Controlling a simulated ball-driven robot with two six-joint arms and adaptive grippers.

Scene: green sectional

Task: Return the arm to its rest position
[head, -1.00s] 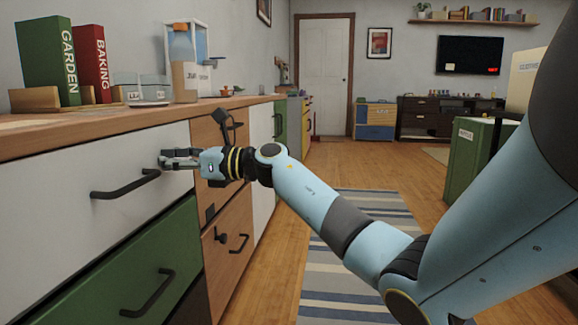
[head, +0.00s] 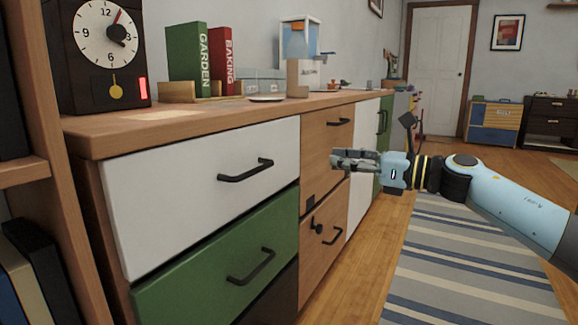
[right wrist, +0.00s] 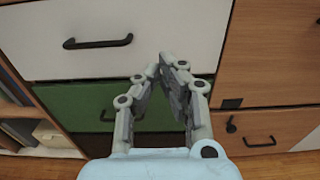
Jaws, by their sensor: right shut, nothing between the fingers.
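My right arm (head: 500,205) reaches in from the right in the head view. Its gripper (head: 340,160) is shut and empty, held in the air in front of the wooden drawers. In the right wrist view the gripper (right wrist: 166,62) shows its fingertips together, with the white and green drawers behind it. It looks apart from the white drawer's handle (head: 246,170). The white drawer (head: 150,200) and green drawer (head: 190,275) look shut. My left gripper is not in view.
The cabinet's wooden top (head: 200,113) bears a clock (head: 100,55), a green book (head: 187,60), a red book (head: 221,62) and a bottle (head: 297,72). A bookshelf (head: 40,165) stands at the left. The floor over the striped rug (head: 470,270) is clear.

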